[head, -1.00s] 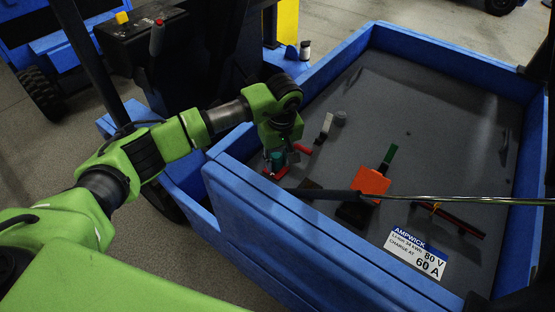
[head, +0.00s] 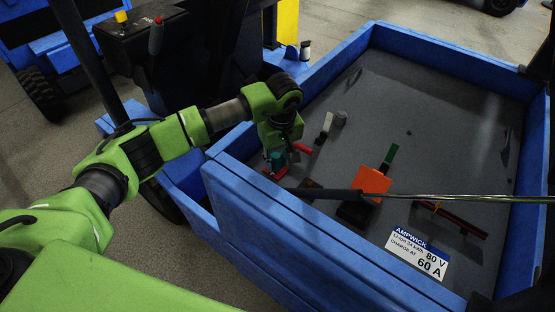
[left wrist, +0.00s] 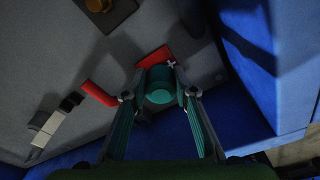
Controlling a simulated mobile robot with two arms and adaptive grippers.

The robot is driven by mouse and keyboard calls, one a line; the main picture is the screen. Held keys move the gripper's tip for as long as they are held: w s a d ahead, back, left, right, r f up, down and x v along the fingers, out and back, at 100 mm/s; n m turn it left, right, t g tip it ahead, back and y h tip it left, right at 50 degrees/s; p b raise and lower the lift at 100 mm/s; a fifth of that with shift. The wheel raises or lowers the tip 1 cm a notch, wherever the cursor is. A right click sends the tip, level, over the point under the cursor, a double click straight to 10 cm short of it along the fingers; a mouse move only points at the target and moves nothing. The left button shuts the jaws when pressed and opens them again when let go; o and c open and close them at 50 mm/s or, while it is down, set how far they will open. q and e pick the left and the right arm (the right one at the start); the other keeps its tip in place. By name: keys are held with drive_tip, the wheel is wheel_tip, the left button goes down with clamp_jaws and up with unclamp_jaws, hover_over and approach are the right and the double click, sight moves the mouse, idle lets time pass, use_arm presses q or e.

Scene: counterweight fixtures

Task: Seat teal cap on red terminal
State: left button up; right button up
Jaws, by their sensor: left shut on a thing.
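The teal cap (left wrist: 160,86) is a short round piece between the two fingers of my left gripper (left wrist: 158,98), which is shut on it. In the head view the cap (head: 277,159) shows low beside the gripper (head: 285,158), just inside the tray's near left corner. The red terminal (left wrist: 153,57) carries a white plus mark and lies right behind the cap in the left wrist view. The cap hides part of it. In the head view a little red of it (head: 269,172) shows below the cap. I cannot tell whether cap and terminal touch.
A blue-walled tray (head: 440,50) with a grey floor surrounds the work. A red bar (left wrist: 98,93) and a white-and-black piece (left wrist: 45,122) lie close by. An orange block (head: 372,181) sits further right. A metal rod (head: 450,198) crosses above the tray. The far floor is mostly clear.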

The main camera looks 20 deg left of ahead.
use_arm(q)
drive_tip(key=shift+f+b, duration=0.7)
drive_tip(key=shift+f, duration=0.1)
drive_tip(key=o, duration=1.1)
drive_tip(key=shift+c, duration=0.2)
